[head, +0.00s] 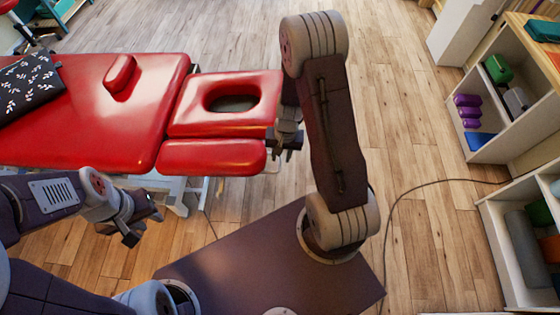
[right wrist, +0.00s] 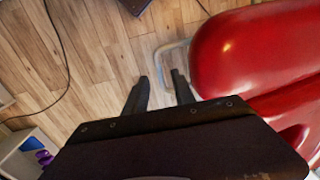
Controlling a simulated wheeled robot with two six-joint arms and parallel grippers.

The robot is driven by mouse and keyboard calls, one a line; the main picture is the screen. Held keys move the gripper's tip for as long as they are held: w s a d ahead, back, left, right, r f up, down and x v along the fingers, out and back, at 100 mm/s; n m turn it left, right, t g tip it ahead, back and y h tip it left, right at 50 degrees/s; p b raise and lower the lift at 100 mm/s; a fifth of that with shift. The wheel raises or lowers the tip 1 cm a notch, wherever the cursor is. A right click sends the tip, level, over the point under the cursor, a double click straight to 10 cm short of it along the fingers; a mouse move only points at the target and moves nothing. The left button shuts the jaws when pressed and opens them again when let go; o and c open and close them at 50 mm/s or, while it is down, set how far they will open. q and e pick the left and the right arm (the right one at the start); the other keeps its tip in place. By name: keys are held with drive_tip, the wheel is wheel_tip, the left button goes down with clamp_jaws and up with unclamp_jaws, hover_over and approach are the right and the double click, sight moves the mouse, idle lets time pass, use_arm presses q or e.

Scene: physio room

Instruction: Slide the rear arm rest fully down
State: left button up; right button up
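The red treatment table (head: 120,140) has a head section (head: 190,115) with an oval face hole. A red padded arm rest (head: 212,157) lies along its near side, roughly level with it. I cannot make out a matching rest on the far side. My right gripper (head: 291,146) is just right of the head section's end. In the right wrist view its two fingers (right wrist: 160,78) are apart and empty, with a grey metal loop (right wrist: 163,62) just beyond them beside the red pad (right wrist: 240,55). My left gripper (head: 143,229) is open and empty, below and left of the arm rest.
A small red cushion (head: 120,74) and a dark patterned pillow (head: 30,80) lie on the table. White shelves (head: 490,140) with coloured items stand at the right. A cable (head: 420,184) runs over the wooden floor.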

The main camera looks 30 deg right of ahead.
wheel_tip(320, 180, down, 3)
drive_tip(key=shift+r+b, duration=0.15)
drive_tip(key=shift+b, duration=0.3)
drive_tip(key=shift+a, duration=0.1)
clamp_jaws()
idle(1.0)
